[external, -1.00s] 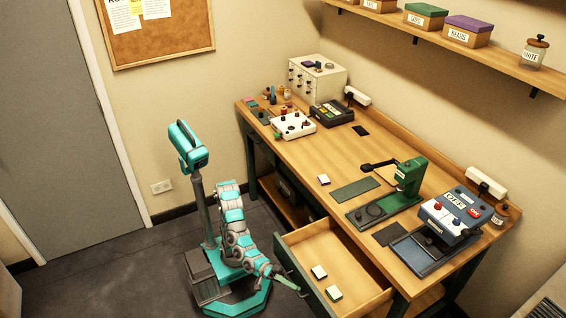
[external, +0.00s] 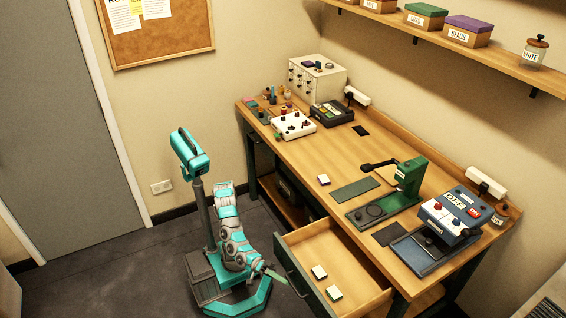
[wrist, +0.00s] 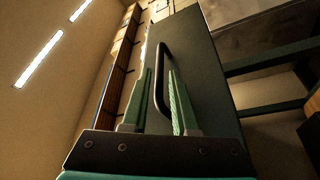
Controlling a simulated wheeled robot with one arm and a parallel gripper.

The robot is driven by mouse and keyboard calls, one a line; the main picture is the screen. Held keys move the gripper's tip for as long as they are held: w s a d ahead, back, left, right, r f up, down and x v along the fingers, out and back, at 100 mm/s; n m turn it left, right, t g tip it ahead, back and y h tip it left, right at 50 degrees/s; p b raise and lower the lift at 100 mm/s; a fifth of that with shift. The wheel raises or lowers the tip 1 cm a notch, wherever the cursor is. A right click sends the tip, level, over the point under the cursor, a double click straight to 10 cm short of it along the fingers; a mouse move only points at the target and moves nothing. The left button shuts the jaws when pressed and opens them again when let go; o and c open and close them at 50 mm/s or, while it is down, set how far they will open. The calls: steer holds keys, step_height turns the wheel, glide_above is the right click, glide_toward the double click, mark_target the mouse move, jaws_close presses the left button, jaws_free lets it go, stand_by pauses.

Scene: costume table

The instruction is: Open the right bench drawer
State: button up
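The right bench drawer (external: 328,252) is pulled well out from under the bench top, at the lower middle of the external view. Two small light blocks (external: 319,272) lie in it. Its dark green front faces my arm and also shows in the wrist view (wrist: 208,85). A dark bar handle (wrist: 157,88) on that front appears between my fingers in the wrist view. My gripper (external: 279,277) is at the drawer front, its green fingers apart, with gaps beside the handle (wrist: 160,95). Whether a finger touches the handle cannot be told.
The bench top (external: 300,157) carries a green press (external: 408,178), a blue-grey machine (external: 455,215) and a white control box (external: 293,125). A shelf with boxes hangs on the right wall. The floor (external: 100,275) left of my base is clear.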

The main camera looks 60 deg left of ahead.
steer(key=o, duration=0.5)
steer(key=r+p, duration=0.1)
steer(key=r, duration=0.3)
steer(key=r+p, duration=0.1)
steer(key=r, duration=0.3)
steer(key=shift+a+r, duration=0.2)
steer(key=shift+r, duration=0.05)
steer(key=shift+c, duration=0.2)
steer(key=a+f, duration=0.1)
steer(key=a, duration=0.1)
steer(key=s+a+f, duration=0.1)
steer(key=a+f, duration=0.1)
steer(key=shift+s+f+p, duration=0.1)
steer(key=shift+f+p, duration=0.05)
steer(key=shift+p, duration=0.15)
steer(key=shift+s+a+f, duration=0.1)
steer(key=shift+s+a, duration=0.05)
steer(key=shift+a, duration=0.3)
steer(key=c, duration=0.3)
steer(key=shift+s+a+f, duration=0.1)
steer(key=shift+a+f, duration=0.05)
steer(key=shift+f, duration=0.15)
steer(key=shift+c, duration=0.8)
steer(key=shift+s+a+f+y+b, duration=0.15)
steer(key=shift+s+a+f+b, duration=0.15)
steer(key=shift+a+f+b, duration=0.3)
steer(key=shift+s+a+f+y+b, duration=0.15)
steer(key=shift+s+a+f+b, duration=0.2)
steer(key=shift+a+b, duration=0.4)
